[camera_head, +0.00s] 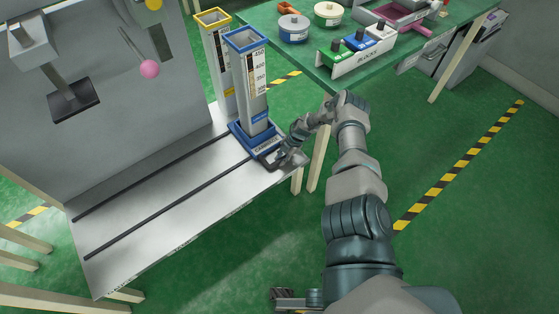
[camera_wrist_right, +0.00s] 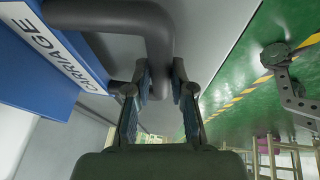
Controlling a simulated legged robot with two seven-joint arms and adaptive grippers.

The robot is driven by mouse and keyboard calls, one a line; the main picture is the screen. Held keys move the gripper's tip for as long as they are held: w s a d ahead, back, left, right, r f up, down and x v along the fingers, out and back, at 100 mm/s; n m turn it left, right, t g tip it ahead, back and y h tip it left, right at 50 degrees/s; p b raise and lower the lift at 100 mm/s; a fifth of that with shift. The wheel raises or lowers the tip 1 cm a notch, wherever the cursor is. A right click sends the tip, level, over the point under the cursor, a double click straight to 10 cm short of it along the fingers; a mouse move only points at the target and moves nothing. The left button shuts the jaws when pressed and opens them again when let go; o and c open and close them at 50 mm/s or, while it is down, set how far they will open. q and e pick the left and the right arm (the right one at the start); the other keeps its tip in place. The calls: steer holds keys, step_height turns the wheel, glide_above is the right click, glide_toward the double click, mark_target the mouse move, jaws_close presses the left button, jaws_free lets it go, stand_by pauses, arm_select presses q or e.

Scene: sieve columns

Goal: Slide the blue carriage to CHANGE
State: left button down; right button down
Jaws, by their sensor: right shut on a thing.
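The blue carriage (camera_head: 241,134) stands upright at the right end of the steel bench (camera_head: 165,210). It carries a tall blue-rimmed column (camera_head: 248,75) with a number scale. Its CARRIAGE label and blue side (camera_wrist_right: 40,60) show at the left of the wrist view. A dark bent handle (camera_wrist_right: 158,45) sticks out from the carriage. My right gripper (camera_head: 282,158) is at this handle, and its fingers, also seen in the wrist view (camera_wrist_right: 162,85), are shut on it. Lettering on the bench's front edge is too small to read.
Two dark parallel slots (camera_head: 165,212) run along the bench to the left, and the bench top there is clear. A yellow-rimmed column (camera_head: 215,65) stands behind the carriage. A pink knob (camera_head: 149,69) hangs above the bench. A green table (camera_head: 330,84) with a BLOCKS rack is at the back right.

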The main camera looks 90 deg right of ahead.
steer(key=c, duration=1.1)
jaws_free()
steer(key=shift+d+r, duration=0.25)
steer(key=shift+d, duration=0.1)
steer(key=shift+o, duration=0.5)
steer(key=shift+s+a+f, duration=0.1)
steer(key=shift+s, duration=0.05)
steer(key=shift+a, duration=0.1)
